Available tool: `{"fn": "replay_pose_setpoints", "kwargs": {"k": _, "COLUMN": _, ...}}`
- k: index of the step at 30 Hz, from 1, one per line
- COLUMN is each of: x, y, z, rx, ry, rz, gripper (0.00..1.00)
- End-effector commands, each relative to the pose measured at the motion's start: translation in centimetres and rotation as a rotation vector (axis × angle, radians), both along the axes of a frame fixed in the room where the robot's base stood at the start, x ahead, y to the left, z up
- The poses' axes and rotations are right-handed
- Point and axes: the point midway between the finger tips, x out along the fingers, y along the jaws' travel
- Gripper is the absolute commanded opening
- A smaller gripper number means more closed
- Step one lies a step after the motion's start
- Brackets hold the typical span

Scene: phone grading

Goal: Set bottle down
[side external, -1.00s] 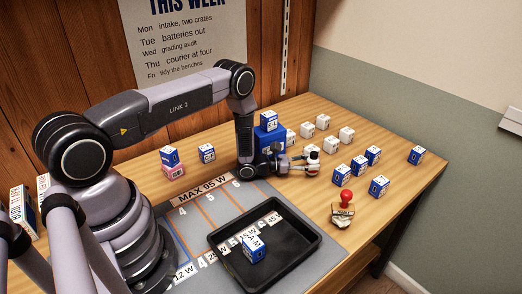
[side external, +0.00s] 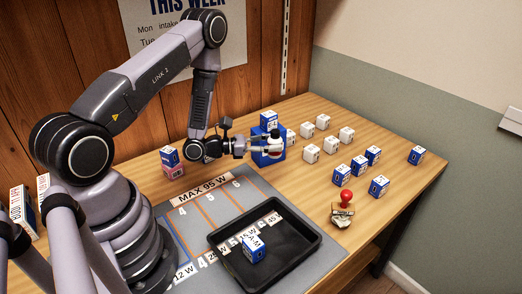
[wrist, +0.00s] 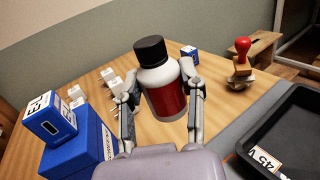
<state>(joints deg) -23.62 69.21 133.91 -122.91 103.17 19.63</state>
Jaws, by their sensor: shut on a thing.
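The bottle (wrist: 162,82) has a black cap, a white shoulder and a red lower body. In the wrist view it stands upright between the two fingers of my gripper (wrist: 163,98), which is shut on it. In the side external view the bottle (side external: 274,143) shows small in front of the large blue box, and my gripper (side external: 262,146) reaches to it from the left. The bottle appears held above the wooden bench (side external: 300,180). Its exact height over the bench is hard to tell.
The large blue box (wrist: 82,147) with a smaller blue box (wrist: 50,118) on top stands close left of my gripper in the wrist view. White cubes (side external: 322,121), blue boxes (side external: 379,186), a red-handled stamp (side external: 343,211) and a black tray (side external: 290,262) stand around. Bare wood lies between them.

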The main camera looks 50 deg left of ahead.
Motion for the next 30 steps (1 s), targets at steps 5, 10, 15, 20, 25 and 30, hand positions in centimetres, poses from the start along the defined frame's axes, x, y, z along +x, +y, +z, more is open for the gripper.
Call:
{"fn": "replay_pose_setpoints", "kwargs": {"k": 5, "x": -0.7, "y": 7.4, "z": 0.2, "rx": -0.001, "ry": -0.002, "rz": 0.153, "gripper": 0.03}}
{"fn": "replay_pose_setpoints", "kwargs": {"k": 10, "x": -2.7, "y": 15.1, "z": 0.3, "rx": -0.002, "ry": -0.001, "rz": 0.313, "gripper": 0.03}}
{"fn": "replay_pose_setpoints", "kwargs": {"k": 15, "x": -5.0, "y": 20.2, "z": 0.3, "rx": -0.001, "ry": 0.001, "rz": 0.423, "gripper": 0.03}}
{"fn": "replay_pose_setpoints", "kwargs": {"k": 20, "x": -5.6, "y": 22.3, "z": 0.1, "rx": 0.000, "ry": 0.001, "rz": 0.464, "gripper": 0.03}}
{"fn": "replay_pose_setpoints", "kwargs": {"k": 25, "x": -3.0, "y": 24.1, "z": -1.3, "rx": 0.003, "ry": -0.002, "rz": 0.463, "gripper": 0.03}}
{"fn": "replay_pose_setpoints", "kwargs": {"k": 30, "x": 0.8, "y": 26.5, "z": -3.4, "rx": 0.002, "ry": -0.001, "rz": 0.465, "gripper": 0.03}}
